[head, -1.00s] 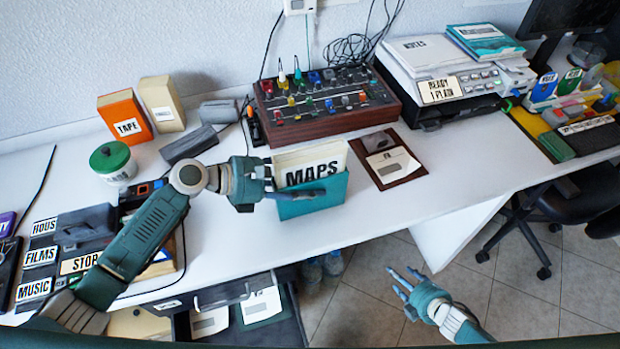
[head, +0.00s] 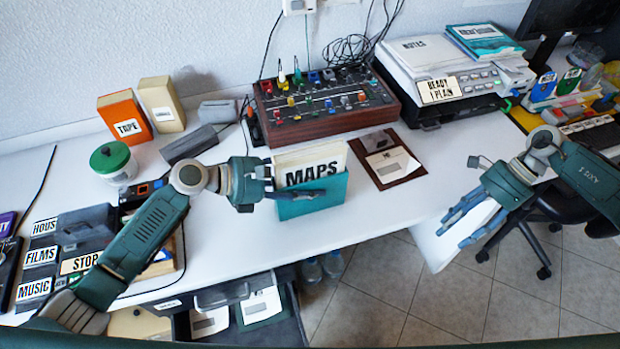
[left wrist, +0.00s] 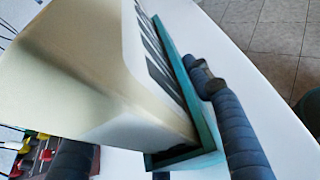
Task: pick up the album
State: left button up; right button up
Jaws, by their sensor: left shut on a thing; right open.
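No thing in view is plainly marked as an album. A cream block lettered MAPS (head: 312,160) stands upright in a teal holder (head: 318,205) near the desk's front edge. My left gripper (head: 285,191) is shut on the teal holder, with one finger across its front. The left wrist view shows the cream block (left wrist: 75,70) close up, the teal holder (left wrist: 205,135) around its base and dark fingers on both sides. My right gripper (head: 465,220) is open and empty, at the desk's front edge on the right.
A mixer box (head: 325,105) with coloured knobs stands behind the holder. A brown board with a card (head: 388,162) lies to its right. Dark labelled boxes (head: 70,235) crowd the left end. An open drawer (head: 250,315) hangs below. The desk front between the grippers is clear.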

jog(key=w+a+r+n+y, duration=0.2)
jog(key=w+a+r, duration=0.5)
jog(key=a, duration=0.3)
jog(key=n+y, duration=0.2)
jog(key=y, duration=0.2)
send_near(311, 160)
jog(key=w+d+f, duration=0.1)
jog(key=w+d, duration=0.2)
jog(key=d, duration=0.2)
jog(key=shift+n+g+y, duration=0.3)
jog(key=shift+n+g, duration=0.5)
jog(key=shift+n, duration=0.1)
jog(key=x, duration=0.3)
jog(key=r+x, duration=0.1)
jog(key=x, duration=0.5)
jog(key=shift+s+a+r, duration=0.1)
jog(key=shift+a+r, duration=0.2)
jog(key=shift+a, duration=0.15)
jog(key=shift+w+f+x, duration=0.1)
jog(key=shift+f+x, duration=0.05)
jog(key=shift+x, duration=1.3)
jog(key=shift+w+f+x, duration=0.1)
jog(key=shift+w+x, duration=0.05)
jog(key=shift+x, duration=1.35)
jog(key=shift+d, duration=0.1)
grip_shut()
